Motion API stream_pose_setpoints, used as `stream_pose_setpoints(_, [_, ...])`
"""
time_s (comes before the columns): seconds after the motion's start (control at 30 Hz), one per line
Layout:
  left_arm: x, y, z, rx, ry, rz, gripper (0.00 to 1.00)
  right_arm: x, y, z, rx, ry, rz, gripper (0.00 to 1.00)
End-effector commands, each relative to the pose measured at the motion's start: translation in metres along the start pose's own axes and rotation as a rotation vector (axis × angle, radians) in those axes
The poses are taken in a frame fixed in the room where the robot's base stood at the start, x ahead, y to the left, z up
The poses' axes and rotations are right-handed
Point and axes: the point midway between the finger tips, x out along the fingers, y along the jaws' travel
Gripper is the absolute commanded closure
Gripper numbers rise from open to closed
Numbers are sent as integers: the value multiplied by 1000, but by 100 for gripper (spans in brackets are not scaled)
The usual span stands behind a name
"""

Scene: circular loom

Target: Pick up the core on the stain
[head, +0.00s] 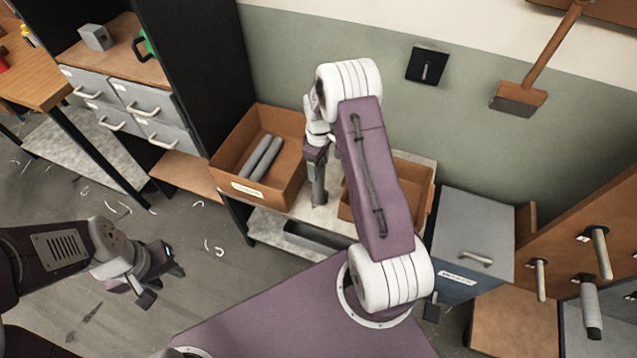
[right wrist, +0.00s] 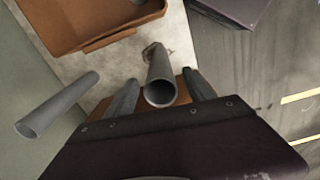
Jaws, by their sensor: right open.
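A grey tube core (right wrist: 160,78) stands upright on the pale bench top in the right wrist view, with a brownish stain (right wrist: 149,50) around its base. The core also shows below my right gripper in the head view (head: 319,188). My right gripper (right wrist: 162,84) is open, with one finger on each side of this core; I cannot tell whether either touches it. In the head view my right gripper (head: 316,158) points down over the bench. My left gripper (head: 165,284) is open and empty above the floor at left.
Another core (right wrist: 57,103) is at the left in the right wrist view. A grey lidded box (head: 470,225) stands beside the bench (head: 300,212).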

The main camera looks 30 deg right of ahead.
Motion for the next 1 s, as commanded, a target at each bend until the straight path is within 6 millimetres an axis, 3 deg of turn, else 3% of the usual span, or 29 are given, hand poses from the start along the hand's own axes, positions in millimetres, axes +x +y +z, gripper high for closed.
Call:
stream_pose_setpoints(0.23, [-6,0,-1,0,0,0,64,42,-2,0,0,-2,-2,37])
stream_pose_setpoints(0.5, [-5,0,0,0,0,0,64,48,-1,-1,0,0,0,37])
stream_pose_setpoints(0.57, [-5,0,0,0,0,0,64,48,-1,-1,0,0,0,51])
stream_pose_setpoints(0.73, [-5,0,0,0,0,0,64,48,-1,-1,0,0,0,98])
stream_pose_setpoints(1.0, [-5,0,0,0,0,0,64,48,-1,-1,0,0,0,100])
